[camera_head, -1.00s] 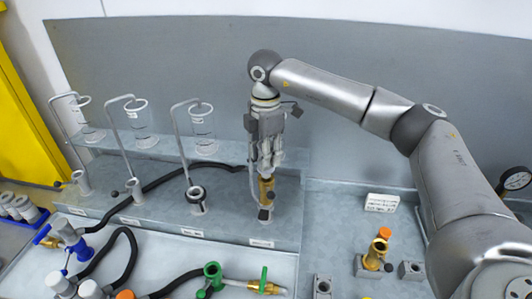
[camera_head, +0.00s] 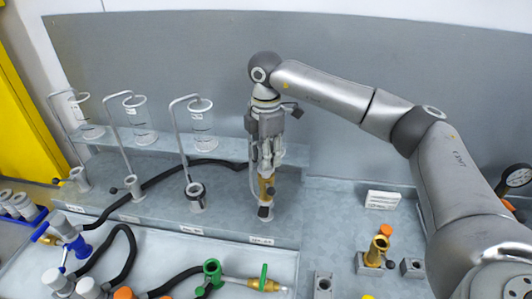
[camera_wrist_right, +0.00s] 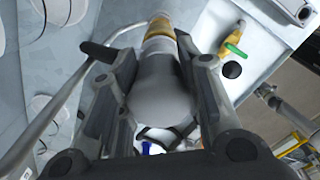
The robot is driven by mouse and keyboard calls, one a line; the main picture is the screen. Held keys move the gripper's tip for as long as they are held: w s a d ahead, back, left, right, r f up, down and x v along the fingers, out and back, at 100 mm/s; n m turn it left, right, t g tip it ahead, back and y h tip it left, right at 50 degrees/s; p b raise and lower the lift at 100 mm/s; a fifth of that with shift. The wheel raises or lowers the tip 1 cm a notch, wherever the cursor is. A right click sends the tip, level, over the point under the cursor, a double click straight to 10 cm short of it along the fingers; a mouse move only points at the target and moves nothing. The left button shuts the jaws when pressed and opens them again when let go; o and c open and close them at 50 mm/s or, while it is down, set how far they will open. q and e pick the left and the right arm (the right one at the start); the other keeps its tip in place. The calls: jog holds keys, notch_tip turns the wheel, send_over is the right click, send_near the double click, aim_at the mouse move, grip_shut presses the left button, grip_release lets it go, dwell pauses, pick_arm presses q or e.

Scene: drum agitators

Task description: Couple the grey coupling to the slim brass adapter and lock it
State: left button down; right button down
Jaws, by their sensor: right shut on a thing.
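My right gripper (camera_head: 266,160) points down over the rear shelf, beside the third glass funnel stand. It is shut on the grey coupling (camera_wrist_right: 160,85), whose smooth rounded body fills the space between the fingers in the wrist view. A brass piece (camera_head: 266,189), likely the slim brass adapter, stands right below the fingers; it also shows at the coupling's far end in the wrist view (camera_wrist_right: 159,27). The coupling and brass piece look in line and touching. A dark lever (camera_wrist_right: 98,52) sticks out beside the coupling; I cannot tell whether the joint is locked. My left gripper is out of view.
Glass funnels on bent stands (camera_head: 201,118) line the shelf to the left. A green-handled brass valve (camera_head: 262,284) and blue fitting (camera_head: 72,238) lie in front. Another brass fitting (camera_head: 378,250) stands on the right bench near a white label (camera_head: 384,200).

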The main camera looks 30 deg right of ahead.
jog(key=shift+f, duration=0.35)
jog(key=shift+f+b, duration=0.35)
jog(key=shift+b, duration=0.1)
dwell(0.5)
jog(key=c, duration=0.9)
grip_release()
jog(key=shift+c, duration=0.2)
jog(key=shift+s+r+p, duration=0.1)
jog(key=shift+r+p, duration=2.95)
jog(key=shift+r, duration=1.95)
